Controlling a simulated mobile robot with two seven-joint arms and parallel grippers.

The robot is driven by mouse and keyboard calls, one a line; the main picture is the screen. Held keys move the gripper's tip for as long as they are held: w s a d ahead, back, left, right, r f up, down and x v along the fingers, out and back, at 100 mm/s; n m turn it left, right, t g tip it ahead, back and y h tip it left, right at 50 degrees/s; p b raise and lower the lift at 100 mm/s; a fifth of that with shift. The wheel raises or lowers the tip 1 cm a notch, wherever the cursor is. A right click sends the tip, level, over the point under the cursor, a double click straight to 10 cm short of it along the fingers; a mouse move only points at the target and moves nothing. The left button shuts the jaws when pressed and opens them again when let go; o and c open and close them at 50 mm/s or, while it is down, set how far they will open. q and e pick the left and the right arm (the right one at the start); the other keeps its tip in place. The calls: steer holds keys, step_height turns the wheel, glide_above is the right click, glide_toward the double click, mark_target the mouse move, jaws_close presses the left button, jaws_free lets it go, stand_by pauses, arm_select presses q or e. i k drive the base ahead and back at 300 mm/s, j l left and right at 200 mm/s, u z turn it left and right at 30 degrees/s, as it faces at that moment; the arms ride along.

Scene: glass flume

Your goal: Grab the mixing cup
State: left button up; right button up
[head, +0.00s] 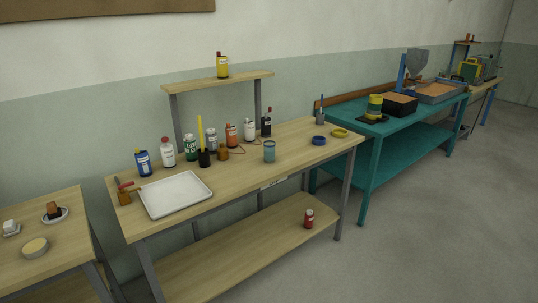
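A grey-teal cup (269,152) stands upright on the middle table, right of centre near its front edge. It looks most like the mixing cup, but no label can be read. Its surroundings on the tabletop are clear at the front and right. A small brown-orange container (223,154) stands to its left. Neither of my grippers is in the head view.
The wooden table (230,182) holds a white tray (175,194), a row of bottles and cans behind, and a blue ring (319,141). A raised shelf (220,81) stands at the back. A teal bench (390,128) is to the right. Open floor (430,225) lies in front.

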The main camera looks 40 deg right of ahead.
mark_target(269, 152)
steer(key=i+l, duration=0.35)
steer(key=l, duration=0.15)
steer(key=i+l, duration=0.35)
steer(key=l, duration=0.15)
steer(key=i+l+z, duration=0.1)
steer(key=i+l, duration=0.25)
steer(key=l, duration=0.15)
